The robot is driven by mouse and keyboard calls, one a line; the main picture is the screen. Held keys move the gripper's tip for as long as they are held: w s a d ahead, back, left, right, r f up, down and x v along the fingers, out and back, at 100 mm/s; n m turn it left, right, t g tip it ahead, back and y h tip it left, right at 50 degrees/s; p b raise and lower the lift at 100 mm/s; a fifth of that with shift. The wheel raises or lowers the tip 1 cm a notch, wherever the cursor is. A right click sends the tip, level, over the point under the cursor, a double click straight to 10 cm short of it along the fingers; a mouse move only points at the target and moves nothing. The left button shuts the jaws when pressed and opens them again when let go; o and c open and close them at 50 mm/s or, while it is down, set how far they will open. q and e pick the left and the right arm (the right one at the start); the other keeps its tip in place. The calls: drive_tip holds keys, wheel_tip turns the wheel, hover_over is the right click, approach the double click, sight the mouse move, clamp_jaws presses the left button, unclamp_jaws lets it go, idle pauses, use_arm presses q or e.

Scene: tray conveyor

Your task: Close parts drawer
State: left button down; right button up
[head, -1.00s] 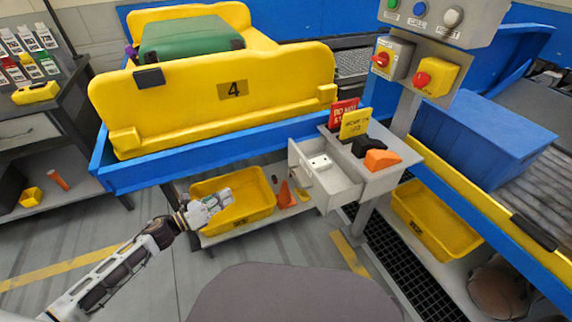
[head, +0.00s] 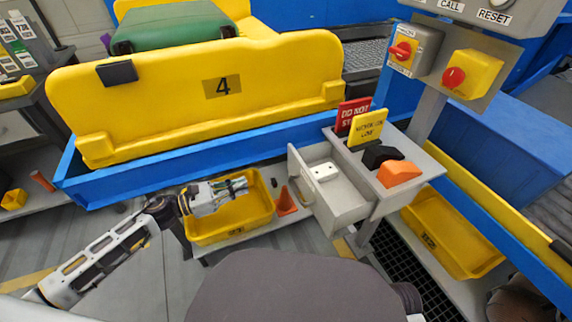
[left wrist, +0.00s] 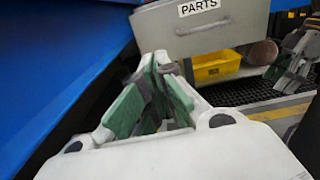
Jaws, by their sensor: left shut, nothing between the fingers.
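The grey parts drawer (head: 345,208) stands open, pulled out to the left from its small cabinet (head: 400,192), with a white block (head: 322,172) inside. In the left wrist view its front panel (left wrist: 235,22), labelled PARTS, is ahead at the top. My left gripper (head: 243,185) is shut and empty, left of the drawer front and apart from it, over a yellow bin. Its green-padded fingertips (left wrist: 160,66) meet in the left wrist view. My right gripper (left wrist: 290,58) shows at the right edge of that view; whether it is open is unclear.
A yellow bin (head: 215,236) and orange cone (head: 286,203) sit on a low shelf below the blue conveyor edge (head: 160,172). Red and yellow signs (head: 368,128), a black piece and an orange piece (head: 398,173) are on the cabinet top. A control post (head: 430,100) rises behind.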

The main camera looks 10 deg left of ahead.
use_arm(q)
drive_tip(key=shift+w+d+r, duration=0.15)
drive_tip(key=shift+w+d, duration=0.05)
drive_tip(key=shift+w, duration=0.15)
use_arm(e)
drive_tip(key=shift+w+r, duration=0.2)
drive_tip(key=shift+w, duration=0.35)
use_arm(q)
drive_tip(key=shift+w+d, duration=0.1)
use_arm(e)
drive_tip(key=shift+f, duration=0.1)
use_arm(q)
drive_tip(key=b, duration=0.2)
approach(293, 168)
drive_tip(key=shift+x, duration=2.8)
drive_tip(key=shift+w+d, duration=0.35)
drive_tip(key=shift+d, duration=0.3)
use_arm(e)
drive_tip(key=shift+t+y, duration=0.4)
drive_tip(key=shift+t, duration=0.2)
drive_tip(key=shift+w+a+f, duration=0.1)
drive_tip(key=shift+a+f, duration=0.1)
drive_tip(key=shift+f, duration=0.5)
drive_tip(key=shift+w+a+f, duration=0.1)
drive_tip(key=shift+a+f, duration=0.05)
drive_tip(key=shift+f, duration=0.6)
drive_tip(key=shift+a+f, duration=0.2)
drive_tip(key=shift+f, duration=0.5)
